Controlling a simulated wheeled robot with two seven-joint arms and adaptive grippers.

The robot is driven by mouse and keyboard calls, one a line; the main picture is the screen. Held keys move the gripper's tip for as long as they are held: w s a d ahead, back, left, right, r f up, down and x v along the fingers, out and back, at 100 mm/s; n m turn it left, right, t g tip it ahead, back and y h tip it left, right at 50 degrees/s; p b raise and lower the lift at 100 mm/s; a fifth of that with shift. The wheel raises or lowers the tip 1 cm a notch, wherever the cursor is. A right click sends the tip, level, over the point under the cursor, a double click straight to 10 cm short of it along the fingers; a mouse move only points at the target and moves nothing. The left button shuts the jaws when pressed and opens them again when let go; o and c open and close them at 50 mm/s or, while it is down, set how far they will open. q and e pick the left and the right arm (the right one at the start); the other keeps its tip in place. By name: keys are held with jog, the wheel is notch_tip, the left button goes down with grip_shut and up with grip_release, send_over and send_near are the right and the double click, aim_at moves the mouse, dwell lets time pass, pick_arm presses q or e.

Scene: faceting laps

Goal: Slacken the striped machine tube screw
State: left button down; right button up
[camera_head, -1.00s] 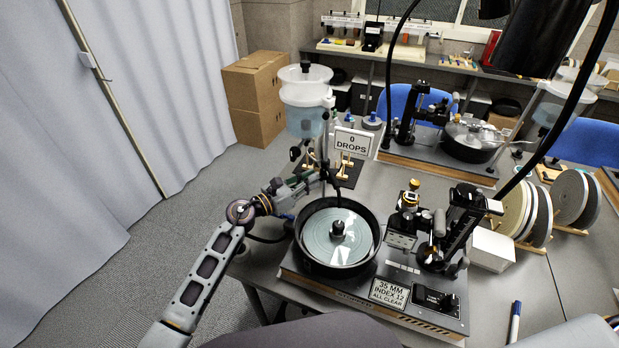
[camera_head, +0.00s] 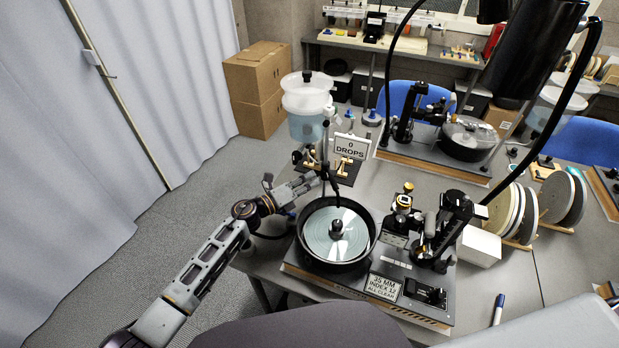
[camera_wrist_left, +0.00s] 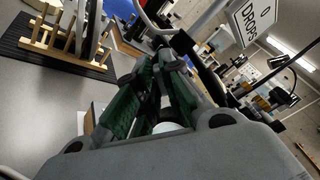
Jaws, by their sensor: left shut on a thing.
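The near faceting machine (camera_head: 385,310) stands on the table with a round lap (camera_head: 336,238) in a black pan. Its thin dark drip tube (camera_head: 337,190) comes down by the pan's back rim, below a water tank (camera_head: 306,105). My left gripper (camera_head: 322,179) is at the tube, left of and above the pan. In the left wrist view its green-padded fingers (camera_wrist_left: 150,95) are closed around a small part at the tube, which I take for the tube screw; the fingers mostly hide it. My right gripper is out of view.
A sign reading "0 DROPS" (camera_head: 351,146) stands just behind the tube. A second machine (camera_head: 440,145) is farther back. Spare laps (camera_head: 510,212) and a white box (camera_head: 479,247) stand right. A black lamp (camera_head: 535,50) hangs at upper right.

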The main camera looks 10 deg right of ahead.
pick_arm(q)
jog(key=shift+n, duration=0.5)
jog(key=shift+n+p, duration=0.4)
jog(key=c, duration=1.6)
grip_release()
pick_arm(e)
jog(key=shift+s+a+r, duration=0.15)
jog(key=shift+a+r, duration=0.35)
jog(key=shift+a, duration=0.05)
pick_arm(q)
jog(key=shift+o, duration=0.2)
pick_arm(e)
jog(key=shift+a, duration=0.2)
pick_arm(q)
jog(key=shift+a, duration=0.1)
jog(key=v, duration=1.2)
